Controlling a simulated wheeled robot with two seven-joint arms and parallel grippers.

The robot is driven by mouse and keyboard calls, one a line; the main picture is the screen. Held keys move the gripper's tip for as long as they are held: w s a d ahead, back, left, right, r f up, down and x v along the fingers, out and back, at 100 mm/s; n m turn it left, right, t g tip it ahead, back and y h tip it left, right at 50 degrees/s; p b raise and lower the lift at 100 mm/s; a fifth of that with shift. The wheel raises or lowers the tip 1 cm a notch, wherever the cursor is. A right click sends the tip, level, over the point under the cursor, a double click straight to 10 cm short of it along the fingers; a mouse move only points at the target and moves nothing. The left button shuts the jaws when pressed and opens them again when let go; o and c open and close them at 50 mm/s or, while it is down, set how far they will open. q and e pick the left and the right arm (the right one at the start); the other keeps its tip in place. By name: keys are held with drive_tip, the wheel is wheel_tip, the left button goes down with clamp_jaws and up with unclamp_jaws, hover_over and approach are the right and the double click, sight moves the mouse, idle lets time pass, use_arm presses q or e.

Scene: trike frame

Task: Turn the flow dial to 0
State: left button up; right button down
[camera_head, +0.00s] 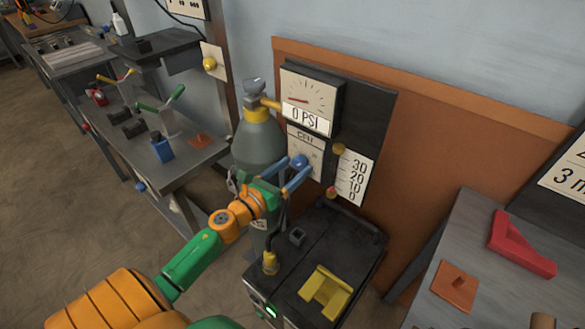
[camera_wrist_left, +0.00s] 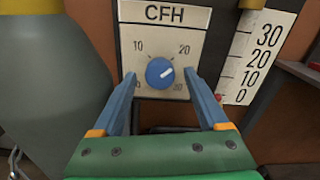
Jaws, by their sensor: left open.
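The flow dial (camera_head: 299,160) is a round blue knob on a pale panel marked CFH (camera_head: 305,139). In the left wrist view the dial (camera_wrist_left: 159,73) has a white mark pointing up and right, toward the 20. The 10 and 20 are readable; the lower labels are partly hidden by my fingers. My left gripper (camera_head: 298,167) is open, with its blue fingers to the left and right of the dial. In the wrist view gaps show between the dial and both fingers. My right gripper is not in view.
A flow tube scale (camera_head: 355,178) stands right of the panel, with a red ball (camera_wrist_left: 219,97) near 0. A pressure gauge (camera_head: 307,100) above reads 0 PSI. A grey-green cylinder (camera_head: 258,145) is close on the left. A black machine (camera_head: 345,237) with a yellow bracket sits below.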

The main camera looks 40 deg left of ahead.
use_arm(q)
clamp_jaws()
drive_tip(key=shift+n, duration=0.3)
